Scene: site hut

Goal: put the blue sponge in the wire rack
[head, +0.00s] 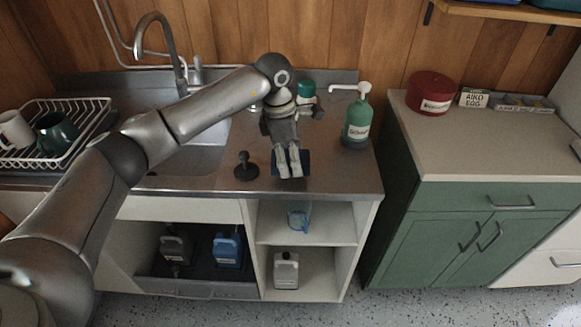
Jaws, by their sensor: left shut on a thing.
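The blue sponge (304,164) shows as a dark blue block at the front part of the steel counter, right of the sink. My left gripper (289,173) points down over it and is shut on it. The fingers hide much of the sponge, and I cannot tell whether it touches the counter. The white wire rack (75,153) stands at the far left of the counter, left of the sink. It holds a white mug (15,130) and a dark teal mug (56,134). My right gripper is not in view.
A black plunger-shaped object (246,167) stands just left of my left gripper. A green pump bottle (357,122) stands to its right, and a green-lidded container (306,91) behind it. The sink (190,157) and curved tap (157,35) lie between gripper and rack.

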